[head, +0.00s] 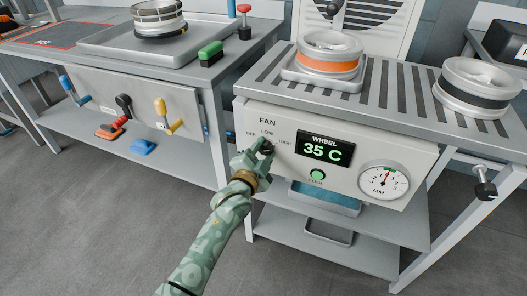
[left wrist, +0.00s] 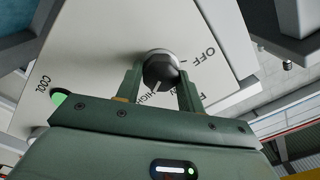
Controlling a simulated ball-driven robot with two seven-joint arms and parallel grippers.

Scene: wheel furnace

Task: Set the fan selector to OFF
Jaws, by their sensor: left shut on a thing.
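The fan selector is a dark knob (head: 267,146) on the white panel, below the printed FAN, with OFF, LOW and HIGH around it. My left gripper (head: 258,152) is shut on this knob. In the left wrist view the knob (left wrist: 160,70) sits between the two green fingers, one on each side. There the OFF lettering (left wrist: 196,58) reads up and right of the knob. A thin white mark shows at the knob's lower left, close to other lettering; I cannot tell surely which setting it points to. My right gripper is not in view.
Right of the knob are the WHEEL display (head: 323,148) reading 35 C, a green COOL button (head: 317,175) and a round gauge (head: 383,181). A slatted bench top (head: 400,95) overhangs the panel. A second bench (head: 140,100) with coloured levers stands at left.

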